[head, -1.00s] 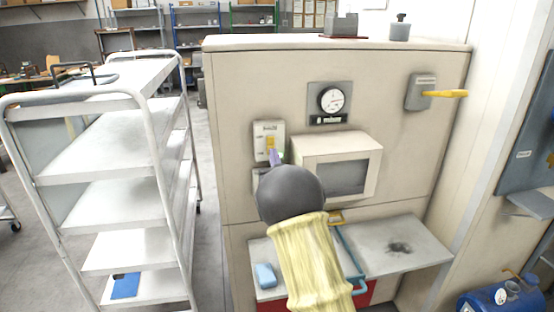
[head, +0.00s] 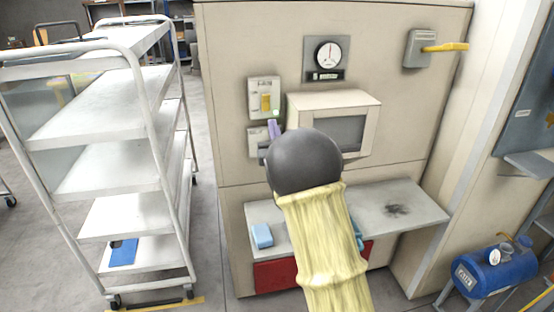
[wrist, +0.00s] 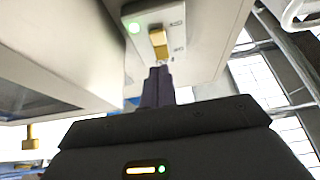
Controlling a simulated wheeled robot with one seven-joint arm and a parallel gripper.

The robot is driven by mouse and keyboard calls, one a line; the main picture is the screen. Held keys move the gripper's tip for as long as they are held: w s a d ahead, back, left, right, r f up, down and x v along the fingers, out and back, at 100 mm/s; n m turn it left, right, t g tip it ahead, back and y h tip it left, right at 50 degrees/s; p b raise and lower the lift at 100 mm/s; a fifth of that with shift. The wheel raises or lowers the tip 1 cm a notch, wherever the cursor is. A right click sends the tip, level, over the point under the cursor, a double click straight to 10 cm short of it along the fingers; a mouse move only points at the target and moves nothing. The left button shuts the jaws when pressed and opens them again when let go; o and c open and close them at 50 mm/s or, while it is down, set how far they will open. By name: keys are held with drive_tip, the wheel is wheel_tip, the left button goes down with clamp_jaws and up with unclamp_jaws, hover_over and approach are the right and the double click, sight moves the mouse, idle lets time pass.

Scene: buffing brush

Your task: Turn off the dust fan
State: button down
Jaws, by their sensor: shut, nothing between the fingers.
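A pale switch box (head: 256,86) with a yellow toggle (head: 266,102) is mounted on the front of the beige cabinet. Its label is too small to read. The fingers also show in the wrist view (wrist: 157,80), pointing at the toggle. I cannot tell whether they touch it. My dark wrist hides part of the cabinet front.
A hooded window box (head: 335,100) juts out close right of the fingers. A gauge (head: 328,53) and a yellow-levered box (head: 420,48) are higher up. A shelf (head: 400,205) projects below, bearing a blue block (head: 262,236). A white trolley (head: 100,120) stands left.

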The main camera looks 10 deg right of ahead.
drive_tip(key=s+d+f+m+g+h+b, duration=0.1)
drive_tip(key=s+d+f+g, duration=0.1)
drive_tip(key=s+f+g, duration=0.5)
drive_tip(key=s+d+f+g+h, duration=0.1)
drive_tip(key=s+d+f+g, duration=0.1)
drive_tip(key=s+f+g, duration=0.8)
drive_tip(key=s+f, duration=0.1)
drive_tip(key=s, duration=0.7)
drive_tip(key=s+f+g, duration=0.3)
drive_tip(key=s+g, duration=0.1)
drive_tip(key=s, duration=0.6)
drive_tip(key=w+p+v, duration=0.1)
drive_tip(key=p+v, duration=0.8)
drive_tip(key=p, duration=0.1)
drive_tip(key=w+d+p+v, duration=0.1)
drive_tip(key=w+p+v, duration=0.1)
drive_tip(key=p+v, duration=0.7)
drive_tip(key=shift+w+a+r+y+p, duration=0.2)
drive_tip(key=shift+r+y+p, duration=0.2)
drive_tip(key=shift+r, duration=0.4)
